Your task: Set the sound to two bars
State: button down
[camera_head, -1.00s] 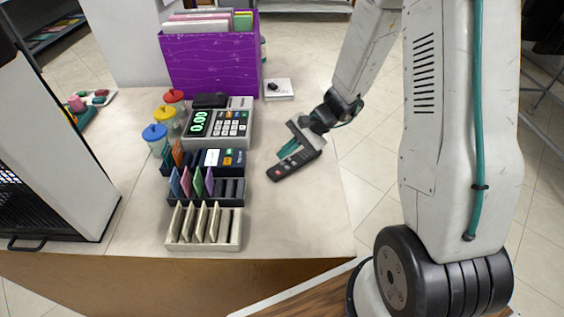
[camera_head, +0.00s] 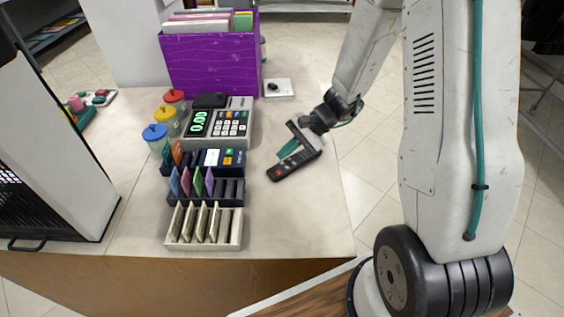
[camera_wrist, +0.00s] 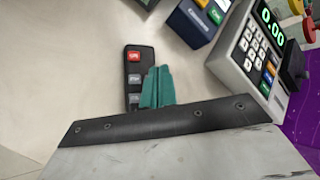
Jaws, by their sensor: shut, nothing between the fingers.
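A dark remote (camera_head: 293,165) with a red button and grey buttons lies on the counter, right of the card trays. It also shows in the wrist view (camera_wrist: 134,66), with the red button at its far end and grey buttons nearer. My gripper (camera_head: 288,152) is shut and empty, its teal fingertips (camera_wrist: 158,88) together. In the wrist view the fingertips are over or beside the remote's right edge, by the grey buttons; I cannot tell whether they touch it. The near end of the remote is hidden behind the gripper body. No bar display for the sound is readable.
A cash register (camera_head: 218,125) showing 0.00 stands left of the remote, with a card terminal (camera_head: 225,158) in front of it. Card trays (camera_head: 232,222), lidded jars (camera_head: 155,132) and a purple file box (camera_head: 212,68) stand around. The counter right of the trays is mostly clear.

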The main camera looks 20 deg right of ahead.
jog(key=shift+f, duration=0.45)
jog(key=shift+f, duration=0.35)
dwell(0.5)
jog(key=shift+r, duration=0.8)
jog(key=shift+r, duration=2.5)
dwell(0.7)
